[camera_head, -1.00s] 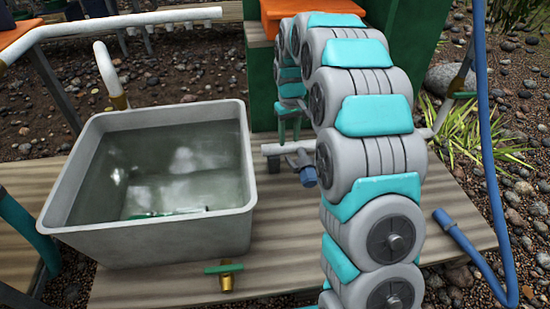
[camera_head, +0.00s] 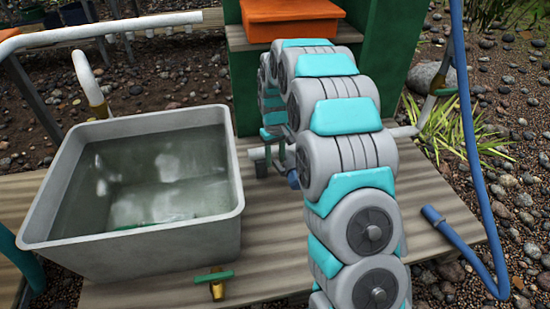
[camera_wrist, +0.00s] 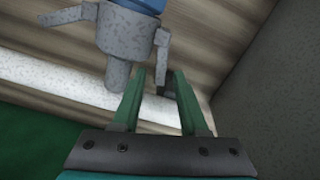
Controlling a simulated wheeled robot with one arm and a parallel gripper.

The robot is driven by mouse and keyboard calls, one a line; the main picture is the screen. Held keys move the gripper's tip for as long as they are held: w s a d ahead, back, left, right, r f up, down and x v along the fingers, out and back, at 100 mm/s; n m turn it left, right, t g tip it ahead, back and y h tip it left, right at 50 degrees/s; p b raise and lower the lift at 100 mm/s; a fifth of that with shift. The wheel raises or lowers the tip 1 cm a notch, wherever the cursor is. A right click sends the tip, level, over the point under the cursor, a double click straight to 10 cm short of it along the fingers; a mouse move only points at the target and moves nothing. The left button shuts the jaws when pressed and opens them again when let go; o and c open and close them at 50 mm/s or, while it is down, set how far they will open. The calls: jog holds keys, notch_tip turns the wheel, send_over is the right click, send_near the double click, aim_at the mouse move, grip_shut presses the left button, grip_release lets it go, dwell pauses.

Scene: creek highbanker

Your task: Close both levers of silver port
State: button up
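The silver port is a speckled grey fitting (camera_wrist: 124,38) with a blue part (camera_wrist: 145,4) at its top edge in the wrist view. One lever (camera_wrist: 66,15) sticks out sideways to the left. The other lever (camera_wrist: 162,44) hangs down on the right side, its lower end near my fingertips. My gripper (camera_wrist: 158,76) has two green fingers standing apart. I cannot tell whether they touch that lever. In the head view the blue part (camera_head: 293,179) shows beside my arm, which hides most of the port and gripper.
A grey tub of water (camera_head: 238,212) stands left of the port on the wooden boards (camera_head: 262,276). A brass valve with a green handle (camera_head: 215,282) lies in front of it. A green stand with an orange top (camera_head: 290,18) is behind. A blue hose (camera_head: 470,130) hangs at right.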

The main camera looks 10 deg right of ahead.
grip_shut()
dwell(0.3)
jog(key=shift+d+r+m+p, duration=0.2)
jog(key=shift+m+p, duration=0.1)
jog(key=shift+p, duration=0.1)
jog(key=shift+d+f+m+p, duration=0.2)
jog(key=shift+m+p, duration=0.1)
jog(key=shift+m, duration=0.4)
jog(key=shift+o, duration=0.3)
grip_release()
